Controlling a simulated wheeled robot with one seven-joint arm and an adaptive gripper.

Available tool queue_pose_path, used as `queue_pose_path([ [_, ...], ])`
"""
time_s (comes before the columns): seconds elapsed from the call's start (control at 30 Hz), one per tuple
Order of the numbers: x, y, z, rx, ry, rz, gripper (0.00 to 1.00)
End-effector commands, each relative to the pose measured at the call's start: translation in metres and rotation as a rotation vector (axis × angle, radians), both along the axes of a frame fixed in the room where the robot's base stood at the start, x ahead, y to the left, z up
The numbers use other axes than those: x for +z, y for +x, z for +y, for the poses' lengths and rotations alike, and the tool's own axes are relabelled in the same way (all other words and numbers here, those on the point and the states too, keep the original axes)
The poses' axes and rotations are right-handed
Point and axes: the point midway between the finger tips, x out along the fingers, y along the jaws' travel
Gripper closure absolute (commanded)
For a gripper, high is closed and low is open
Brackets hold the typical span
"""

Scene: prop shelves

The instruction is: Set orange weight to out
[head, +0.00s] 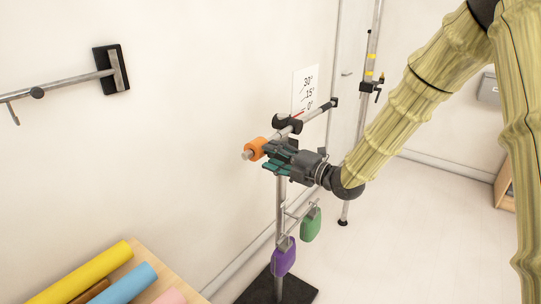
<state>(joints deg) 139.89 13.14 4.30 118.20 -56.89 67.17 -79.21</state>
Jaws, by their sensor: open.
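The orange weight (256,149) is a small ring on the left end of a grey metal beam (317,119). The beam tilts, its left end lower than its right. My gripper (272,160) is open, just right of the orange weight and in front of the beam. Its teal fingers come close to the weight; I cannot tell whether they touch it. The gripper hides part of the beam and the top of its post. A white angle card (306,91) marked 30°, 15° and 0° stands behind the beam, with a red pointer near it.
The stand's post (280,230) rises from a black base (277,290). Purple (284,257) and green (311,224) weights hang below my gripper. A wooden table with coloured rolls (95,270) is at lower left. A wall bracket (112,71) is at upper left. Open floor lies right.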

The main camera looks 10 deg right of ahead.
Motion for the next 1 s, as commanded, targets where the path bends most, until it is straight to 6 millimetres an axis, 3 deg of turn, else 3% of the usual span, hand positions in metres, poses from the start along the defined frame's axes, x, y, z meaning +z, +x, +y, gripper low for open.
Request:
queue_pose_path([
  [0.5,0.001,-0.06,-0.064,0.001,-0.001,-0.001,0.56],
  [1.0,0.0,-0.072,-0.077,0.003,0.0,0.0,0.56],
])
